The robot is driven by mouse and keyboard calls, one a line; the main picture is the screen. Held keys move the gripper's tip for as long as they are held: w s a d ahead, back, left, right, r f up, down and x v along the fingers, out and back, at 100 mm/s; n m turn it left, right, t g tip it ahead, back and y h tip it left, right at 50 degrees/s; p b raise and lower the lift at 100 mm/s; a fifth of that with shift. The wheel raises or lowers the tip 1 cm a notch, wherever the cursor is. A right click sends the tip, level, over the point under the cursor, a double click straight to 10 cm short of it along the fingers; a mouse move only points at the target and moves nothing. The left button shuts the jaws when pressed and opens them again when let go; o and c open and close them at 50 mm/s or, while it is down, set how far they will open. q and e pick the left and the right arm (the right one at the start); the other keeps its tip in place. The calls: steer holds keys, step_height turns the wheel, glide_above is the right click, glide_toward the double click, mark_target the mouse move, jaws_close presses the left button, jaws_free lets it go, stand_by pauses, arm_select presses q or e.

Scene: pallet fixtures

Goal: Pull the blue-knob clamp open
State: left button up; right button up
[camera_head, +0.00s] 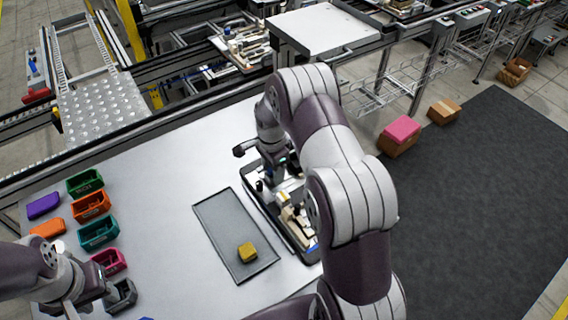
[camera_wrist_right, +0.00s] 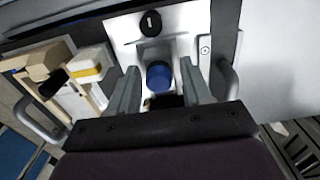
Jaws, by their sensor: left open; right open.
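The blue knob (camera_wrist_right: 159,77) of the clamp sits upright on a pale metal fixture plate (camera_wrist_right: 183,20) in the right wrist view. My right gripper (camera_wrist_right: 160,68) is open, with one finger on each side of the knob. A gap shows between the knob and each finger. In the head view my right gripper (camera_head: 274,172) is over the far end of the black fixture pallet (camera_head: 247,187), and my arm hides part of it. The knob cannot be made out there. My left gripper (camera_head: 88,296) is open at the lower left, near the coloured bins.
A grey tray (camera_head: 212,225) with a yellow block (camera_head: 247,252) lies left of the pallet. Several coloured bins (camera_head: 98,232) stand at the table's left. Wooden blocks (camera_wrist_right: 42,63) and a yellow-white block (camera_wrist_right: 88,63) lie beside the gripper. A handle (camera_wrist_right: 227,80) is close to its right finger.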

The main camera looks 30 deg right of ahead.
step_height(320, 180, up, 8)
steer(key=p, duration=0.5)
steer(key=shift+f, duration=0.2)
